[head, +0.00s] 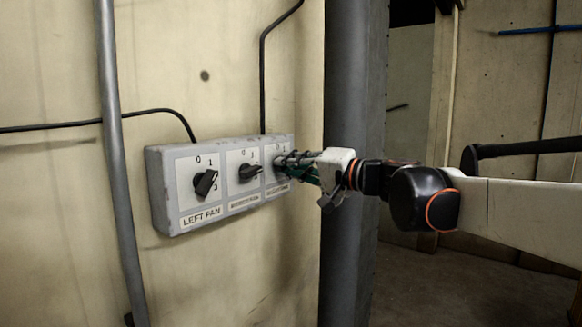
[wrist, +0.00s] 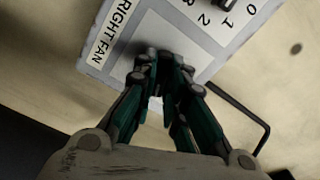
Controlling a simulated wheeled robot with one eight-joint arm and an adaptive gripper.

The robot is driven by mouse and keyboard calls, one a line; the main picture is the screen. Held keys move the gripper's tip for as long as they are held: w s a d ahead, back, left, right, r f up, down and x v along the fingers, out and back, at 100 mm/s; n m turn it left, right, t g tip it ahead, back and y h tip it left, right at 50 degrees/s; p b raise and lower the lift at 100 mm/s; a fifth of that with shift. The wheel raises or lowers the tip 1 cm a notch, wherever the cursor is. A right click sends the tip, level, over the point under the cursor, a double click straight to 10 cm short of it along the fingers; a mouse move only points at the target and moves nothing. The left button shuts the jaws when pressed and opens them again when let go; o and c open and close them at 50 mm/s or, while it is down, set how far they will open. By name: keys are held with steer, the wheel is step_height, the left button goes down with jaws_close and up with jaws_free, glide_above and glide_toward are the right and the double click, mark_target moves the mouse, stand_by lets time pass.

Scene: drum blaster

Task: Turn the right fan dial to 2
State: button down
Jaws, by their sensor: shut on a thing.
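The right fan dial is at the right end of the grey control box (head: 165,220). My gripper (head: 280,163) reaches it from the right, with its fingertips at the panel. In the wrist view, my gripper (wrist: 166,66) is shut on the dial, beside the RIGHT FAN label (wrist: 113,30). The fingers hide the dial, so I cannot tell where it points.
The left fan dial (head: 205,182) and the middle dial (head: 250,171) sit to the left on the same box. A grey pipe (head: 117,160) runs down the wall at left. A thick dark column (head: 352,80) stands behind my gripper. Black cables run along the wall.

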steer(key=shift+m, duration=1.1)
steer(key=shift+r, duration=0.1)
steer(key=c, duration=1.6)
jaws_free()
steer(key=shift+c, duration=0.2)
steer(key=shift+w+a, duration=0.1)
steer(key=shift+a, duration=0.05)
steer(key=v, duration=0.7)
